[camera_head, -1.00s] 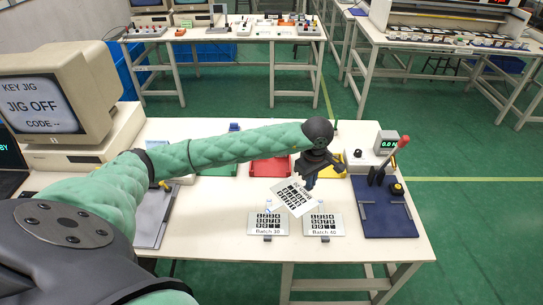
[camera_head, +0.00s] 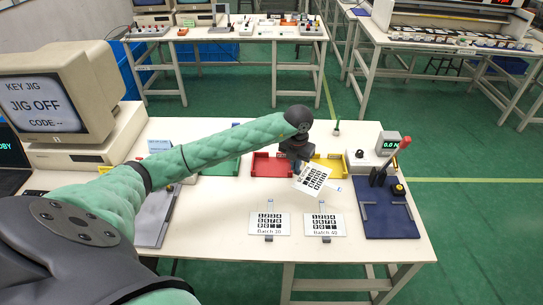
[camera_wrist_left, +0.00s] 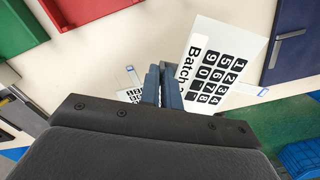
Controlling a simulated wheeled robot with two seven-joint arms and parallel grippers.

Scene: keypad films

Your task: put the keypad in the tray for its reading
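My left gripper (camera_head: 299,166) is shut on a white keypad film (camera_head: 314,181) with black keys, held tilted above the table in front of the yellow tray (camera_head: 335,176). In the left wrist view the fingers (camera_wrist_left: 163,85) grip the edge of this film (camera_wrist_left: 228,58). Its label reads "Batch"; the number is hidden. A red tray (camera_head: 262,167) and a green tray (camera_head: 222,169) stand left of the yellow one. Two other keypads, Batch 30 (camera_head: 268,224) and Batch 40 (camera_head: 325,225), lie at the table's front. My right gripper is out of view.
A monitor (camera_head: 45,103) at the left reads "KEY JIG, JIG OFF, CODE --". A dark blue jig (camera_head: 390,222) with a red-knobbed lever stands at the right, with a small display box (camera_head: 387,141) behind it. A grey plate (camera_head: 152,220) lies left. The middle of the table is clear.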

